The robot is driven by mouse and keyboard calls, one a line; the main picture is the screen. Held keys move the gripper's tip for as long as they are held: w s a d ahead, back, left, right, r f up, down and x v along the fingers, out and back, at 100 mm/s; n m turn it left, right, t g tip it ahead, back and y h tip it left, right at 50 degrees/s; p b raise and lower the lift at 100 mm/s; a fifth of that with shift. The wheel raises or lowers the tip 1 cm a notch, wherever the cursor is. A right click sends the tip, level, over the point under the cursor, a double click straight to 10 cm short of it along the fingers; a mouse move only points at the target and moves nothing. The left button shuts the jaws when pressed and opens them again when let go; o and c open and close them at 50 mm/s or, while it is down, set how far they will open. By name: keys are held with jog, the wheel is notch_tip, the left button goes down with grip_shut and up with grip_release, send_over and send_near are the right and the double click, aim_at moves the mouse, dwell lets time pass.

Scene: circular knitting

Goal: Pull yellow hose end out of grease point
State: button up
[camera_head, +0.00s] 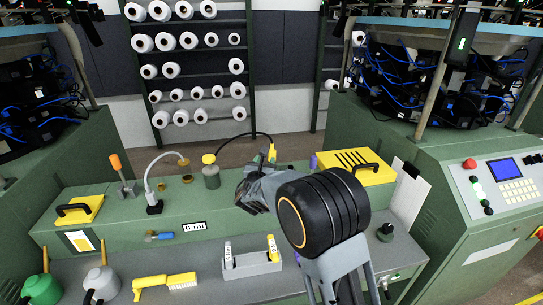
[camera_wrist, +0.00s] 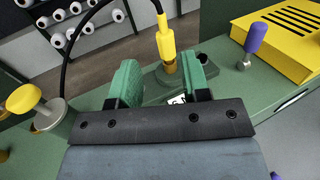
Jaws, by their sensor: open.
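The yellow hose end (camera_wrist: 165,42) stands upright in the brass grease point (camera_wrist: 170,68) on a green block, and a black hose (camera_wrist: 98,12) runs from its top. In the head view the hose end (camera_head: 272,153) shows just behind my wrist, and the grease point is hidden there by my arm. My gripper (camera_wrist: 162,68) is open, with its two green fingers apart. In the wrist view the hose end and grease point appear beyond and between the fingertips, nearer the right one. I see no contact.
A pot with a yellow cap (camera_head: 210,170) stands left of my gripper. A purple-handled part (camera_wrist: 256,38) and a yellow slotted cover (camera_head: 355,165) are on the right. Spool racks stand behind.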

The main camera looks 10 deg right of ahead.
aim_at(272, 146)
jog(key=shift+p+x, duration=2.1)
jog(key=shift+x, duration=4)
jog(key=shift+d, duration=0.1)
grip_shut()
